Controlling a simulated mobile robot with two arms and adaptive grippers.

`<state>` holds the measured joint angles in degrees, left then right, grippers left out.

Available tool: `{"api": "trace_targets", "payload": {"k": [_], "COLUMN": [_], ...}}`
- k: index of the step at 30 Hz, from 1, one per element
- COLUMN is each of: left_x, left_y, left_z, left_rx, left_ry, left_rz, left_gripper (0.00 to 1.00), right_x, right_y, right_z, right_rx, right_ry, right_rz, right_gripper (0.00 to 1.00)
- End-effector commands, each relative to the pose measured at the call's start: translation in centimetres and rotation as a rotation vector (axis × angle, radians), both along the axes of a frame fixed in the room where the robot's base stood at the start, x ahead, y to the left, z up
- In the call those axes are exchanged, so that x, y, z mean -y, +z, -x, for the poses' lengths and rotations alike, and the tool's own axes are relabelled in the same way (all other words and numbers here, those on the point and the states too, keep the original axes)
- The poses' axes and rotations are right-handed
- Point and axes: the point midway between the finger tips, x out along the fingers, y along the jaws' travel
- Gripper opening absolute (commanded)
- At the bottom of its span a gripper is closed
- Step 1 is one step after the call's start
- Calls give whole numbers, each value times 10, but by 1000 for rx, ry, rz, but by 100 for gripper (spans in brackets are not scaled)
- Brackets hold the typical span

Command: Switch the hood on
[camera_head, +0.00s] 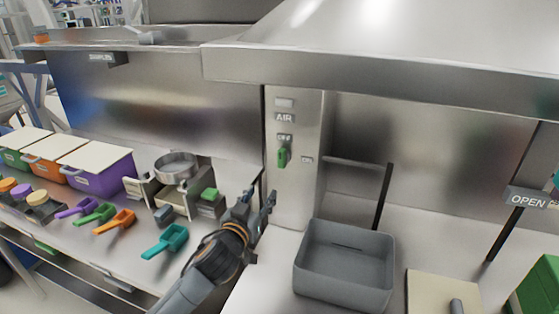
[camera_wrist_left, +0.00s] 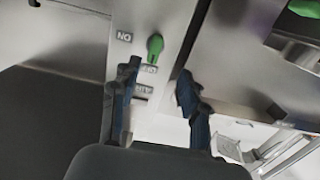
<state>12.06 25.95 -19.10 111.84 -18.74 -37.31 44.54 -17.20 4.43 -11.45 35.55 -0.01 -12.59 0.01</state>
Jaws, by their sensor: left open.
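The hood's air switch is a green knob (camera_head: 283,156) on a steel panel (camera_head: 297,192), below the labels AIR and OFF. In the head view the knob's handle hangs down from near the OFF label, and another small label sits to its right. My left gripper (camera_head: 259,198) is below and left of the knob, apart from it. In the left wrist view the open fingers (camera_wrist_left: 158,85) point toward the panel, with the green knob (camera_wrist_left: 155,46) beyond the fingertips and an ON label to its left. Nothing is between the fingers. My right gripper is not in view.
A grey bin (camera_head: 345,262) stands on the counter right of the panel. Coloured scoops (camera_head: 165,240), a sieve (camera_head: 176,165) and lidded boxes (camera_head: 95,166) are on the left. The hood's front edge (camera_head: 380,75) overhangs the panel. A dark bar (camera_head: 383,197) stands behind the bin.

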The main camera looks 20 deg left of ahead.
Motion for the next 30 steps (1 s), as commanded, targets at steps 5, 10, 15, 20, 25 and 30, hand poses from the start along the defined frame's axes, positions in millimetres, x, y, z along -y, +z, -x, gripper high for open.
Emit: {"api": "trace_targets", "payload": {"k": [5,10,15,20,25,30], "left_x": [0,1,2,3,5,5], "left_y": [22,24,24,23,22,21], "left_z": [-18,-41,-74,-103,-129,-144], "left_rx": [65,65,63,63,62,63], "left_ry": [-24,-23,-22,-22,-23,-23], "left_rz": [5,6,6,5,5,5], "left_gripper": [45,45,45,45,45,45], "right_x": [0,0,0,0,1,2], "right_y": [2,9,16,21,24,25], "right_z": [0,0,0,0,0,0], "right_rx": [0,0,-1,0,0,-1], "right_ry": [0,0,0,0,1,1], "right_rz": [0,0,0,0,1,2], "right_gripper": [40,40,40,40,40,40]}}
